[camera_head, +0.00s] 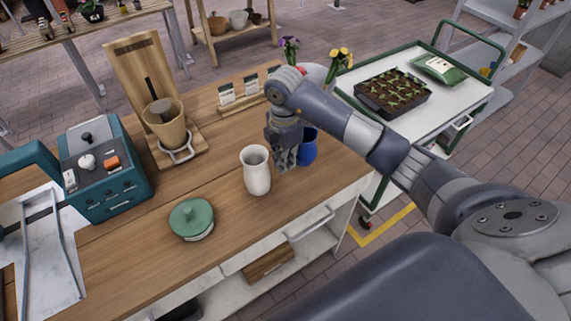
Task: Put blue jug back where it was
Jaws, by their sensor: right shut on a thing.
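The blue jug (309,148) is at the right part of the wooden counter (222,205), partly hidden behind my right gripper. My right gripper (285,160) points down at the jug's left side and is shut on it. Whether the jug rests on the counter or is lifted slightly, I cannot tell. A white vase (256,172) stands upright just left of the gripper, close to it. My left gripper is not in view.
A green-lidded jar (191,220) stands at the counter's front. A teal machine (100,165) and a wooden stand with a tan pot (164,125) are to the left. Flowers stand behind my right arm. A cart (462,98) holds a seedling tray (392,95) at right.

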